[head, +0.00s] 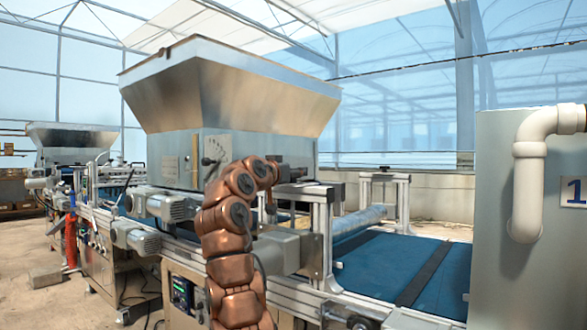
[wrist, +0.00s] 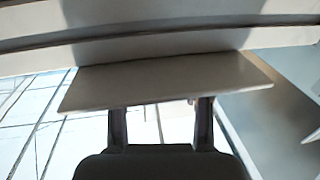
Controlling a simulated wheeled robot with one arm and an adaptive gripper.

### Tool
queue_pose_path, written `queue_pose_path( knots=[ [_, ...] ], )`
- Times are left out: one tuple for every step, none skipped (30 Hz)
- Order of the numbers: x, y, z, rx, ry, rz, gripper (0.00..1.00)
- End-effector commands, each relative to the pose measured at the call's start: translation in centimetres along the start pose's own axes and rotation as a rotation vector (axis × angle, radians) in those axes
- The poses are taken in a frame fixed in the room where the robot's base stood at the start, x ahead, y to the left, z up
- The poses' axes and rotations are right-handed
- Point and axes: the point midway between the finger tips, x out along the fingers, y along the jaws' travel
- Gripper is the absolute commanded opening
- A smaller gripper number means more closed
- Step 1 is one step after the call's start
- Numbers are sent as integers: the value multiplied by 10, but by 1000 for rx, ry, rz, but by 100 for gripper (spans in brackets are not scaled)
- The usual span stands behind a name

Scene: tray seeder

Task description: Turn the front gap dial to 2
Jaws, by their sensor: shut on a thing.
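A dial plate with a dark pointer and scale marks (head: 213,150) is on the front face of the steel hopper, left of my arm; I cannot read its numbers. My gripper (head: 296,172) is at the right end of the hopper's lower body, right of that plate. In the wrist view, my gripper's two fingers (wrist: 161,122) stand apart and meet the lower edge of a pale flat piece (wrist: 165,84). The fingertips are hidden by it. My gripper is shut on this piece. I cannot tell whether it is part of the front gap dial.
The steel hopper (head: 240,85) stands above the seeder line. A blue belt (head: 385,262) runs right below a metal roller (head: 358,222) and aluminium posts. Grey motors (head: 160,205) stick out at the left. A grey cabinet with a white pipe (head: 527,175) stands at the right.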

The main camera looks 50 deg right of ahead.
Motion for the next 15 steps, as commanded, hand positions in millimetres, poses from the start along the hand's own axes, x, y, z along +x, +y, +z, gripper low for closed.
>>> queue_pose_path(
  knots=[
    [-2,0,-2,1,1,4,14],
    [-2,0,-2,1,1,7,14],
    [-2,0,-1,1,1,10,14],
    [-2,0,-1,1,0,12,14],
    [-2,0,0,1,0,13,14],
    [-2,0,0,1,0,14,14],
    [-2,0,0,1,-1,15,14],
    [-2,0,1,1,-1,15,14],
    [-2,0,1,1,-1,16,14],
    [-2,0,1,1,-1,16,14],
    [-2,0,1,1,-1,16,14],
    [-2,0,1,1,-2,16,14],
    [-2,0,1,1,-2,16,14],
    [-2,0,2,1,-2,16,14],
    [-2,0,2,1,-2,16,14]
  ],
)
